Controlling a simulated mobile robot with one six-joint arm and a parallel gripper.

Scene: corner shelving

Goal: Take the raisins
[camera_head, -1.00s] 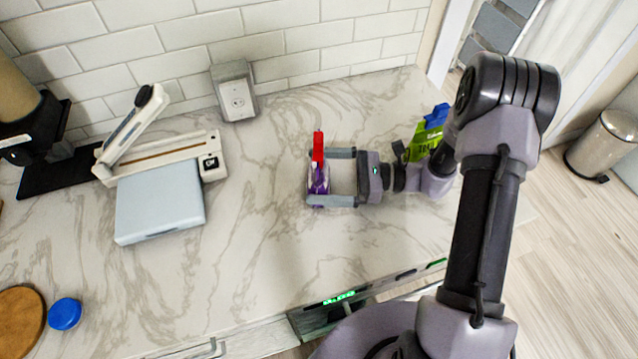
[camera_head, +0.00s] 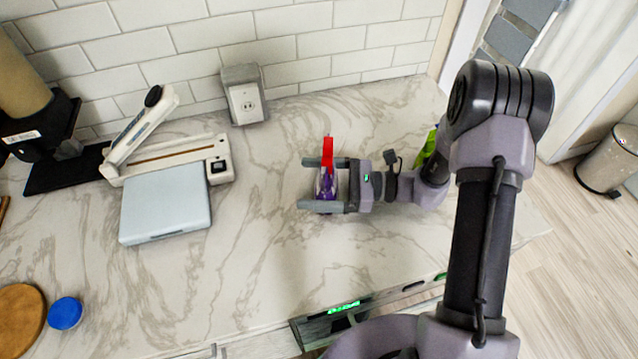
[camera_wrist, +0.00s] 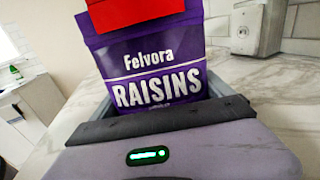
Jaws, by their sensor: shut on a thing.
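The raisins package (camera_head: 327,185) is purple with a red top, and stands upright over the marble counter in the head view. My gripper (camera_head: 319,183) is shut on it, with one finger on each side. In the wrist view the raisins package (camera_wrist: 155,75) shows its "Felvora RAISINS" label, close in front of the palm. The wrist view also shows my gripper (camera_wrist: 155,105), whose fingers are partly hidden. I cannot tell whether the package touches the counter.
A white sealer-like device (camera_head: 170,160) and a pale grey box (camera_head: 165,210) stand to the left. An outlet box (camera_head: 245,95) is at the tiled wall. A green package (camera_head: 428,148) is partly hidden behind my arm. A blue lid (camera_head: 65,313) lies front left. The counter's middle is clear.

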